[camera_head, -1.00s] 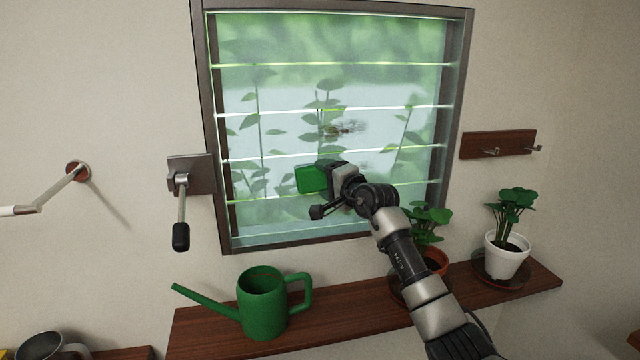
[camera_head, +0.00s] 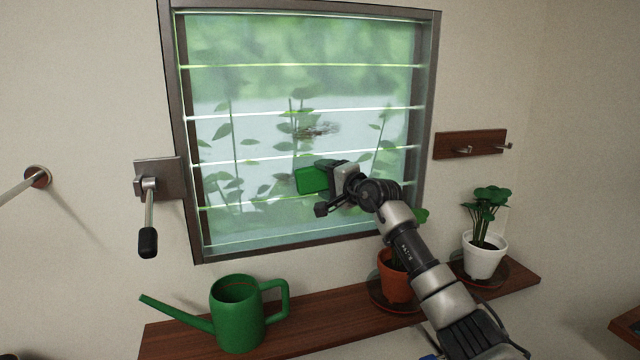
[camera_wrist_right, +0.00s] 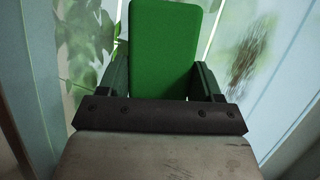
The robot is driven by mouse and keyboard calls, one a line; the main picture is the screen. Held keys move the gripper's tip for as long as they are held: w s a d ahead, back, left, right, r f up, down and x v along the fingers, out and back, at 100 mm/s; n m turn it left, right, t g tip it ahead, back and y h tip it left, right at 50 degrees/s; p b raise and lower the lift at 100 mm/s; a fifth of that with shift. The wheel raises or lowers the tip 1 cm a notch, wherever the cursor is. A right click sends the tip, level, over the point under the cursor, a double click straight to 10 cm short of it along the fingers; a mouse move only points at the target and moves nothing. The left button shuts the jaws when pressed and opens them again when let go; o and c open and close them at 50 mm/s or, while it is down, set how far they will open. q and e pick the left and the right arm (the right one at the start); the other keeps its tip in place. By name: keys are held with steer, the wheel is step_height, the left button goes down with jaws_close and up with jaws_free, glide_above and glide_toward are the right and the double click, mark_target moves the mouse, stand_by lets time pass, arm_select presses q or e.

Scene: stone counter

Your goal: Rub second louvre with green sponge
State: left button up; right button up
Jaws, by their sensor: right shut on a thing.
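The louvre window (camera_head: 300,80) has several glass slats in a dark frame, with bright horizontal edges between them. A dark smudge (camera_head: 316,131) marks the glass near the middle; it also shows in the right wrist view (camera_wrist_right: 246,58). My right gripper (camera_head: 328,182) is shut on the green sponge (camera_head: 312,180) and holds it in front of the lower slats, below the smudge. In the right wrist view the sponge (camera_wrist_right: 172,45) stands up between the fingers. I cannot tell whether the sponge touches the glass. My left gripper is not in view.
A lever (camera_head: 149,215) hangs on the wall left of the window. A wooden shelf (camera_head: 305,308) below carries a green watering can (camera_head: 238,312), a terracotta pot (camera_head: 394,282) and a white pot (camera_head: 483,256). A hook rack (camera_head: 470,143) is at right.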

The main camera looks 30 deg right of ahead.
mark_target(305, 180)
steer(key=shift+s+d+b, duration=1.2)
steer(key=shift+d+b, duration=1.15)
steer(key=shift+d, duration=2.7)
steer(key=shift+w+a+p, duration=0.45)
steer(key=shift+a+p, duration=0.35)
steer(key=shift+a, duration=1.1)
steer(key=shift+w+a+p, duration=0.45)
steer(key=shift+a+p, duration=0.3)
steer(key=shift+a, duration=1.2)
steer(key=shift+w+a+p, duration=0.45)
steer(key=shift+a+p, duration=0.35)
steer(key=shift+a, duration=1.1)
steer(key=shift+w+a, duration=0.25)
steer(key=shift+a, duration=0.6)
steer(key=shift+w+a, duration=0.2)
steer(key=shift+a, duration=0.65)
steer(key=shift+w+a+r, duration=0.1)
steer(key=shift+w+a, duration=0.1)
steer(key=shift+a, duration=0.75)
steer(key=shift+w+a+b, duration=0.15)
steer(key=shift+a+b, duration=0.15)
steer(key=shift+a, duration=0.35)
steer(key=shift+w+a+b, duration=0.15)
steer(key=shift+a+b, duration=0.15)
steer(key=shift+a, duration=0.35)
steer(key=shift+w+a, duration=0.15)
steer(key=shift+a, duration=0.3)
